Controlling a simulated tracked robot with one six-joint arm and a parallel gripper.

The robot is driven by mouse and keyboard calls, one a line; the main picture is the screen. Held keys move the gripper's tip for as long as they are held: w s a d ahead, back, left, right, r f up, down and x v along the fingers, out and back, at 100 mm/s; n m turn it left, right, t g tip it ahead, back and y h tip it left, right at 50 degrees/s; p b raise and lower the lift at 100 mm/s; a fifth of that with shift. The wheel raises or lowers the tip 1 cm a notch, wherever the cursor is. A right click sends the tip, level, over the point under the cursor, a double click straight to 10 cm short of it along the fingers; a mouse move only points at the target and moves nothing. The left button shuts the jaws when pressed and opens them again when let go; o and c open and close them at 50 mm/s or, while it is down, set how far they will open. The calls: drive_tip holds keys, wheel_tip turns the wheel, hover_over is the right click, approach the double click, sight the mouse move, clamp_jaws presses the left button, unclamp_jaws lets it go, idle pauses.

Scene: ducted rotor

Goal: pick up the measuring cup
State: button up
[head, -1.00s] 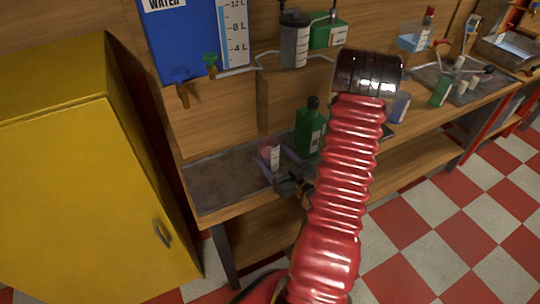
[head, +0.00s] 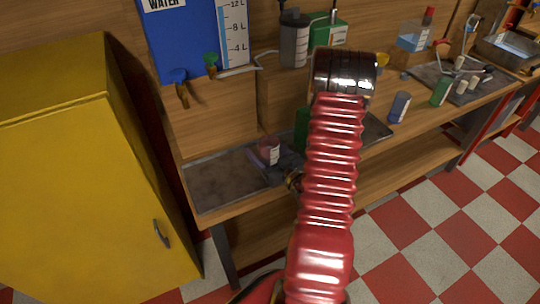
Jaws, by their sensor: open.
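A small reddish, see-through container with a white marked strip, apparently the measuring cup (head: 269,150), stands at the right part of the grey tray on the bench. My gripper (head: 272,163) is low at the tray, right by the cup. It is open, with one finger showing at the cup's left side. The other finger is hard to make out against the dark tray. I cannot tell whether either finger touches the cup. My red ribbed arm hides part of the bench to the right.
The grey tray (head: 222,182) is bare on its left. A green bottle (head: 301,128) stands behind, mostly hidden by my arm. A blue water tank (head: 186,38) with taps hangs above. A yellow cabinet (head: 95,190) is at left. A blue-grey bottle (head: 399,107) stands farther right.

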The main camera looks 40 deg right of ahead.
drive_tip(key=shift+c, duration=0.4)
drive_tip(key=c, duration=1.2)
drive_tip(key=shift+r, duration=0.15)
drive_tip(key=shift+c, duration=0.2)
wheel_tip(320, 180, up, 10)
idle(0.7)
drive_tip(key=shift+r, duration=2.4)
